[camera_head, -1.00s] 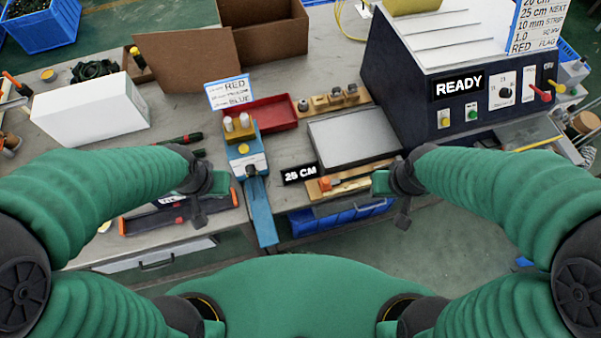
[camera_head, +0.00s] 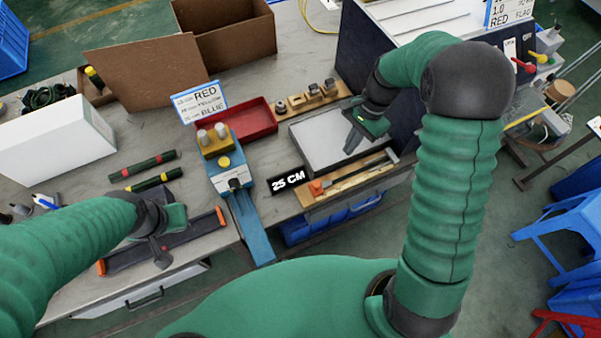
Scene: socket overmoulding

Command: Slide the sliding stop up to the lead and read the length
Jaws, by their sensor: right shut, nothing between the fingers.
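The orange sliding stop (camera_head: 316,188) sits at the left end of the wooden measuring board (camera_head: 345,186) at the table's front edge. A dark strip runs along the board to its right end; I cannot tell whether it is the lead or part of the board. My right gripper (camera_head: 351,143) is shut and empty above the grey tray, behind the board and apart from the stop. My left gripper (camera_head: 161,254) is over the dark tool tray at the front left; its fingers are too unclear to judge.
The grey tray (camera_head: 307,155) lies behind the board. A blue press (camera_head: 230,178) stands left of the sign, with a red bin (camera_head: 257,121) behind it. The dark machine (camera_head: 354,45) stands at the back right. A white box (camera_head: 55,140) lies at the left.

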